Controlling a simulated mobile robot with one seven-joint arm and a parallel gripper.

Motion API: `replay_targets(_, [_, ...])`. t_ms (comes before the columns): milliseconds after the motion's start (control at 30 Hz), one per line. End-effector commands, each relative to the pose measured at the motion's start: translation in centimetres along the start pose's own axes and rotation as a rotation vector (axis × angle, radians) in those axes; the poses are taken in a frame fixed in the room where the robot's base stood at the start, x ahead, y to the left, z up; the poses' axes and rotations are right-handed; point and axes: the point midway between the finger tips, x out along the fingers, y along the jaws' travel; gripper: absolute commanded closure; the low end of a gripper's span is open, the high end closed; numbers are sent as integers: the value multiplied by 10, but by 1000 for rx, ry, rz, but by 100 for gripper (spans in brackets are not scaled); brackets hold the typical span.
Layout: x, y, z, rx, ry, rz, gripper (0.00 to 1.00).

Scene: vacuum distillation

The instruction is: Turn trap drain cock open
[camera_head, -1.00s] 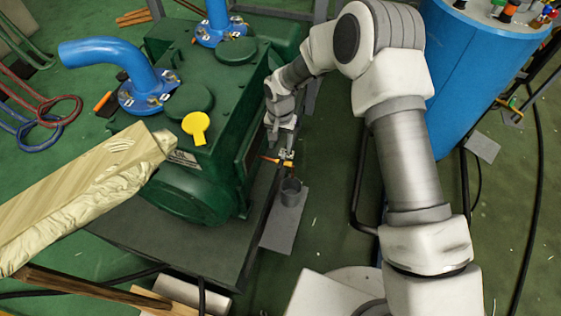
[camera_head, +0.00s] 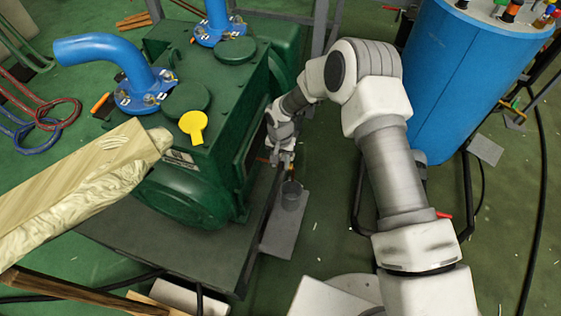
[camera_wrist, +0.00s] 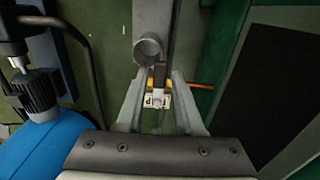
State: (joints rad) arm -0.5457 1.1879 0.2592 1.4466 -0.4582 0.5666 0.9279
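The trap drain cock (camera_wrist: 158,97) is a small pale fitting with a yellow band and dark end, seen between my fingers in the wrist view. An orange lever (camera_wrist: 201,86) sticks out to the right, beyond the right finger. My gripper (camera_wrist: 159,80) is open, with one finger on each side of the fitting and a visible gap; contact cannot be told. In the head view my gripper (camera_head: 282,160) points down beside the green pump, mostly covering the cock. A bit of the orange lever shows there (camera_head: 263,160).
A grey cup (camera_head: 291,195) stands on a grey plate (camera_head: 282,236) just below the cock. The green pump (camera_head: 190,200) is close on the left. A blue drum (camera_head: 462,90) and dark pipe frame stand right. A wrapped beam (camera_head: 80,185) lies left.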

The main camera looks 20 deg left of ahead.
Motion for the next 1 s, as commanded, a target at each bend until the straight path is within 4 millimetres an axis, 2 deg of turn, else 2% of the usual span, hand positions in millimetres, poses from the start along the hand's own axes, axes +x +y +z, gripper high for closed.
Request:
replay_targets(33, [0, 0, 0, 0, 0, 0, 74])
replay_targets(167, [0, 0, 0, 0, 0, 0, 98])
replay_targets(200, [0, 0, 0, 0, 0, 0, 100])
replay_targets(667, [0, 2, 0, -38, 0, 0, 100])
replay_targets(1000, [0, 12, -2, -260, 0, 0, 100])
